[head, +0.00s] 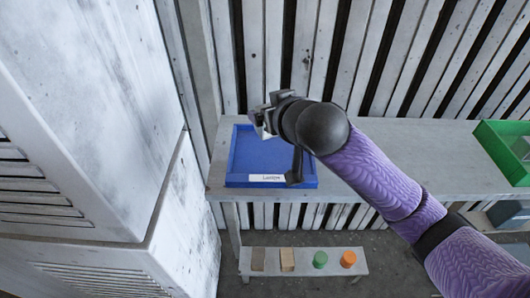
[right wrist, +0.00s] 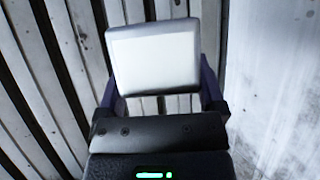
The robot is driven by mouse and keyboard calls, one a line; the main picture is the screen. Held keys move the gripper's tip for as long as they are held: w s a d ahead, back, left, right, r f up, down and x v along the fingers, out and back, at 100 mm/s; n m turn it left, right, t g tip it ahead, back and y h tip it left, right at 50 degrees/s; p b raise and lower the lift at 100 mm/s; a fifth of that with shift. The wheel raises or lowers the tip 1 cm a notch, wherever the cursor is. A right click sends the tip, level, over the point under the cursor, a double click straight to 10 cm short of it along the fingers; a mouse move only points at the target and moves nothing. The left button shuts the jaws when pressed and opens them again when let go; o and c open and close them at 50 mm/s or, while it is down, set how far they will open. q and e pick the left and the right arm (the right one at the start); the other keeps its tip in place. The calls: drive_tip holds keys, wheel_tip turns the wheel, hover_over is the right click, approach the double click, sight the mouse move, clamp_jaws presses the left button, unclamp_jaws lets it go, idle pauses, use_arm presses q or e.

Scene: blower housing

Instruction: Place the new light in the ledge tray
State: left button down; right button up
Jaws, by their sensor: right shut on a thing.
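The blue ledge tray (head: 258,152) lies on a grey wooden ledge, with a small white label on its front whose print is too small to read for sure. Its floor looks empty where I can see it. My right gripper (head: 265,118) is above the tray's back left part. In the right wrist view my right gripper (right wrist: 158,95) is shut on the new light (right wrist: 153,58), a pale box with a bright white face, held between the two fingers. In the head view the light is mostly hidden by the gripper. My left gripper is not in view.
A green tray (head: 489,145) with grey things in it stands at the ledge's right. A low bench (head: 300,270) below holds two wooden blocks, a green piece (head: 320,259) and an orange piece (head: 348,259). A white louvred housing (head: 85,110) stands close left. A slatted wall is behind.

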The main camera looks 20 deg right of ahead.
wheel_tip(320, 180, down, 10)
drive_tip(key=b, duration=0.4)
drive_tip(key=shift+r, duration=0.15)
drive_tip(key=o, duration=1)
drive_tip(key=shift+o, duration=0.2)
drive_tip(key=shift+r, duration=0.1)
drive_tip(key=shift+s+r+p, duration=0.2)
drive_tip(key=shift+s+p, duration=0.15)
drive_tip(key=shift+p, duration=0.05)
drive_tip(key=p+v, duration=0.3)
drive_tip(key=v, duration=0.8)
drive_tip(key=shift+p, duration=0.3)
